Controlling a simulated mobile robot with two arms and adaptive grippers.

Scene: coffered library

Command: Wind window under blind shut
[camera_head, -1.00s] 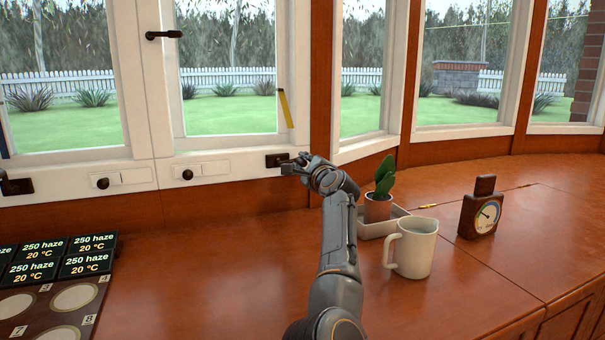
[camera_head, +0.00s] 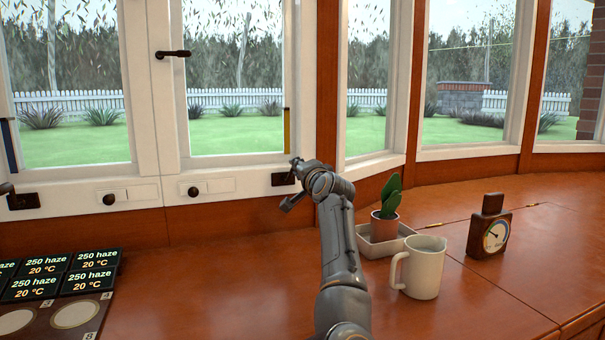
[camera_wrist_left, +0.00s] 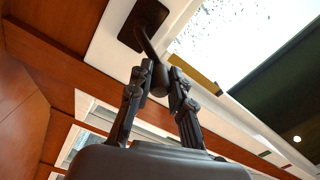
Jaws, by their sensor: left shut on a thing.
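A dark window winder (camera_head: 280,179) sits on the white sill under the right-hand sash of the left window pair. My left gripper (camera_head: 291,182) is at this winder, with its arm reaching over the counter. In the left wrist view the winder's crank (camera_wrist_left: 148,46) runs from its dark base plate down between my fingers (camera_wrist_left: 162,76), which are shut on its end. The window pane (camera_head: 235,80) stands above, with a yellow strip (camera_head: 287,130) upright along its right edge. I cannot make out a blind in the head view. My right gripper is not in view.
A potted cactus (camera_head: 387,212) in a grey tray (camera_head: 372,246), a cream mug (camera_head: 420,268) and a wooden dial gauge (camera_head: 490,232) stand right of my arm. Black display blocks (camera_head: 92,270) are at lower left. Another winder (camera_head: 24,201) is at far left. The counter between is clear.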

